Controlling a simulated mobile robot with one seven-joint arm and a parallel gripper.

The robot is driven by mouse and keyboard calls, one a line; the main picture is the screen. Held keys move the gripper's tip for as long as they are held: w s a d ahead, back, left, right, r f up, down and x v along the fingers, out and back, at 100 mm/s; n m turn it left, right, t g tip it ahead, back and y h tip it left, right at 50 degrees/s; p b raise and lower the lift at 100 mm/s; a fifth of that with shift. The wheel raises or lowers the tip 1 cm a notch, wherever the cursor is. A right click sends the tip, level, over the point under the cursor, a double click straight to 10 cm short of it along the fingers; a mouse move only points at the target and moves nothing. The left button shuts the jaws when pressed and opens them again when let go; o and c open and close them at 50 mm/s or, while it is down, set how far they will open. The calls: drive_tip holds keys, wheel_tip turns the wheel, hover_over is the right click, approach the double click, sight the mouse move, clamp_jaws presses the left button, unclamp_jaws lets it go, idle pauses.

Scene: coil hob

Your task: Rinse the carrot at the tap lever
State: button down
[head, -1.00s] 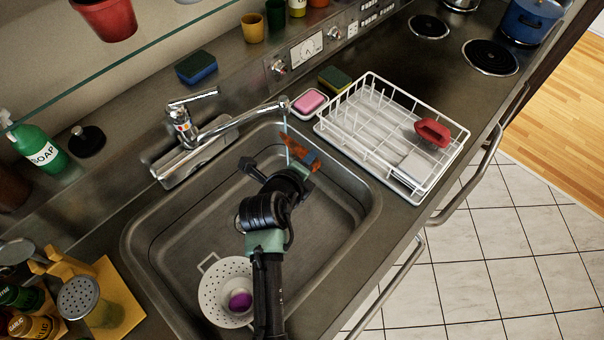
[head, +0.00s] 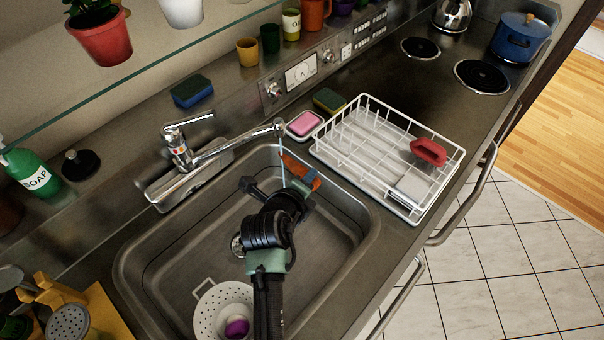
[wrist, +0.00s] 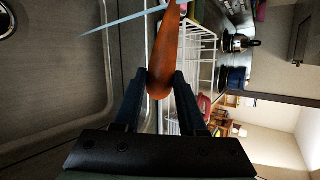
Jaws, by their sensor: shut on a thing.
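My gripper (head: 300,175) is over the far right part of the sink (head: 330,230), shut on the orange carrot (head: 291,162). In the wrist view the carrot (wrist: 163,65) sits between the two fingers (wrist: 158,85) and points away from them. The tap (head: 180,150) has its spout swung out over the sink, with its lever (head: 188,121) on top. A thin stream of water (head: 282,150) falls from the spout at the carrot. In the wrist view the stream (wrist: 125,18) crosses beside or over the carrot's far part; I cannot tell exactly where it touches.
A white colander (head: 215,305) with a purple item stands in the near part of the sink. A white dish rack (head: 375,155) with a red item is right of the sink. A pink sponge in a dish (head: 304,125) lies behind the spout's end.

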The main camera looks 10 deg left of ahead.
drive_tip(key=shift+d, duration=0.35)
drive_tip(key=shift+a, duration=0.15)
drive_tip(key=shift+a+b, duration=0.5)
drive_tip(key=shift+d, duration=0.15)
drive_tip(key=shift+d, duration=0.5)
drive_tip(key=shift+s, duration=0.1)
drive_tip(key=s+a, duration=0.1)
drive_tip(key=s, duration=0.7)
idle(0.4)
drive_tip(key=shift+w, duration=0.1)
idle(1.0)
